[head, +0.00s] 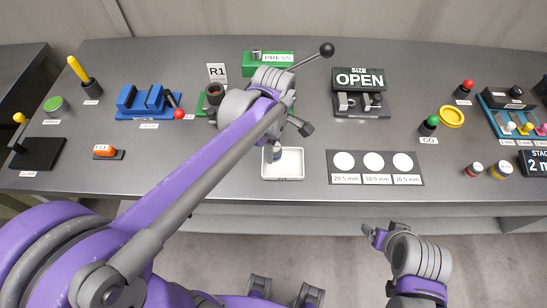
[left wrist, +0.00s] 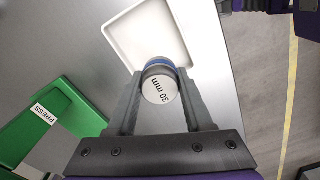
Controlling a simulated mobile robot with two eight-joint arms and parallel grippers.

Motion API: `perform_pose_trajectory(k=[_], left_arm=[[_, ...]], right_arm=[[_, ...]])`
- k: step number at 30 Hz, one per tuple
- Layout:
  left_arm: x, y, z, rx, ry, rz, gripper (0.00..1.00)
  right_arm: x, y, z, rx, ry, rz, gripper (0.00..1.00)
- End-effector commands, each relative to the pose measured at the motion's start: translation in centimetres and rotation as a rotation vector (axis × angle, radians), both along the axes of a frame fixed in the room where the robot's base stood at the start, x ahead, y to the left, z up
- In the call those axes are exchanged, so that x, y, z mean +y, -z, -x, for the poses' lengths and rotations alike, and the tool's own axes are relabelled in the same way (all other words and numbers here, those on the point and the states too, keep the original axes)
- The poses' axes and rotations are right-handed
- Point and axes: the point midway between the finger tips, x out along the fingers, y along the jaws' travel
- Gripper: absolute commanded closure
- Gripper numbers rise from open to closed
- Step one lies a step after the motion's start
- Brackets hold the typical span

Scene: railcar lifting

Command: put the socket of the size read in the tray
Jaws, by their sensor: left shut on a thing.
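My left gripper (left wrist: 158,100) is shut on a round socket (left wrist: 160,88) with a blue band; its pale end face reads "30 mm". The white tray (left wrist: 118,28) lies just beyond the socket in the left wrist view. In the head view the tray (head: 283,177) lies on the bench, and the socket (head: 272,154) shows over its back left part, partly hidden by my arm. I cannot tell whether it touches the tray floor. My right gripper (head: 374,237) is in front of the bench, away from everything; its finger gap is unclear.
A size display (head: 360,79) reads "OPEN" above a gauge with two jaws (head: 361,104). A card with three white circles (head: 375,168) reads 29.5, 30.0 and 30.5 mm. A green PRESS block (head: 268,66) and a black-knobbed lever (head: 327,50) stand behind my left arm.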

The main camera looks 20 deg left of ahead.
Motion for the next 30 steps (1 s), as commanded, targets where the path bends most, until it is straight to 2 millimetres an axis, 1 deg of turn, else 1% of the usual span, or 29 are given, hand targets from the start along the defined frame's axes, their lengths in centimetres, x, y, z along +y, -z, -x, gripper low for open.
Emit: perform_pose_trajectory(k=[4, 7, 10, 13, 19, 23, 24, 28, 29, 30], left_arm=[[0.0, 1.5, 0.0, 0.000, 0.000, 0.000, 1.00], [0.0, 3.1, 0.0, 0.000, 0.000, 0.000, 1.00], [0.0, 4.3, 0.0, 0.000, 0.000, 0.000, 1.00], [0.0, 4.7, 0.0, 0.000, 0.000, 0.000, 1.00], [0.0, 4.7, 0.0, 0.000, 0.000, 0.000, 1.00], [0.0, 5.1, 0.0, 0.000, 0.000, 0.000, 1.00], [0.0, 5.1, 0.0, 0.000, 0.000, 0.000, 0.45], [0.0, 5.0, 0.0, 0.000, 0.000, 0.000, 0.22], [0.0, 5.0, 0.0, 0.000, 0.000, 0.000, 0.19], [0.0, 5.0, 0.0, 0.000, 0.000, 0.000, 0.19]], right_arm=[[0.0, 0.2, 0.1, 0.001, 0.000, 0.000, 0.19], [0.0, 0.3, 0.1, 0.002, 0.000, 0.000, 0.19], [0.0, 0.5, 0.2, 0.003, 0.000, 0.000, 0.19], [0.0, 0.5, 0.2, 0.003, 0.000, 0.000, 0.19], [0.0, 0.4, 0.2, 0.003, 0.000, 0.000, 0.19], [0.0, 0.8, 0.3, 0.005, 0.000, 0.000, 0.19], [0.0, 0.8, 0.3, 0.005, 0.000, 0.000, 0.19], [0.0, 0.7, 0.2, 0.005, 0.000, 0.000, 0.19], [0.0, 0.7, 0.2, 0.005, 0.000, 0.000, 0.19], [0.0, 0.7, 0.2, 0.005, 0.000, 0.000, 0.19]])
